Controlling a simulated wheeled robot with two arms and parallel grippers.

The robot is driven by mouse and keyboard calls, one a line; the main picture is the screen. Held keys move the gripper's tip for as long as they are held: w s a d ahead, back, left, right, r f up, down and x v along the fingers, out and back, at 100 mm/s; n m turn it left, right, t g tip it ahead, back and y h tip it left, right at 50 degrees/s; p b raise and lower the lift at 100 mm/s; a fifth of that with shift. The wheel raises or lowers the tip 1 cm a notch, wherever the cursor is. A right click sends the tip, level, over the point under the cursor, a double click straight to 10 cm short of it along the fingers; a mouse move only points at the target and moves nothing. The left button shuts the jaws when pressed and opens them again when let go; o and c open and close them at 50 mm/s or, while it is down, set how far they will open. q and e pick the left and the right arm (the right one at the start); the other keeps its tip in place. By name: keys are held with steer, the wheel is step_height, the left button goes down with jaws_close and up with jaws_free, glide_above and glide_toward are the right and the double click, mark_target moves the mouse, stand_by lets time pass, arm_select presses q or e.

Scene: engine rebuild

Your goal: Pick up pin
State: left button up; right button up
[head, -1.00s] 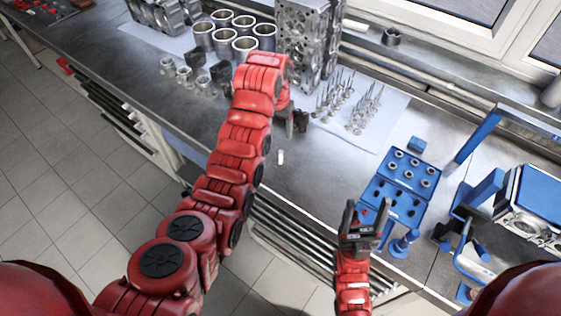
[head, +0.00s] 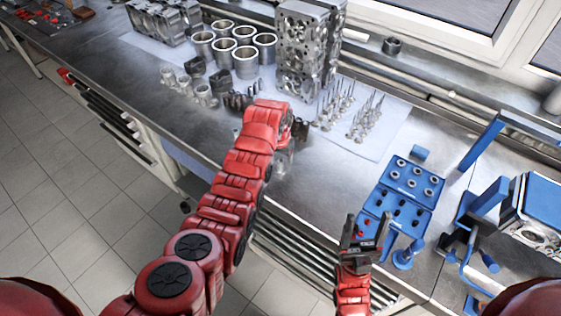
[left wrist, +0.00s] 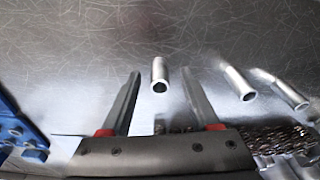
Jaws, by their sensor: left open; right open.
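A short hollow silver pin (left wrist: 159,75) lies on the metal bench in the left wrist view, ahead of and between the two fingers. My left gripper (left wrist: 159,82) is open, and neither finger appears to touch the pin. Two more silver pins, one in the middle right (left wrist: 238,82) and one further right (left wrist: 281,89), lie outside the right finger. In the head view my left arm hides most of the pins and the gripper. My right gripper (head: 366,226) is open and empty near the bench's front edge.
A blue tray (head: 409,161) with several small parts stands right of centre. Several valves (head: 365,118) stand on a white sheet. An engine block (head: 305,50) and several cylinder liners (head: 245,64) are behind. A blue clamp stand (head: 483,137) is at right.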

arm_select(q)
steer(key=shift+f, duration=0.5)
steer(key=shift+c, duration=0.2)
jaws_close()
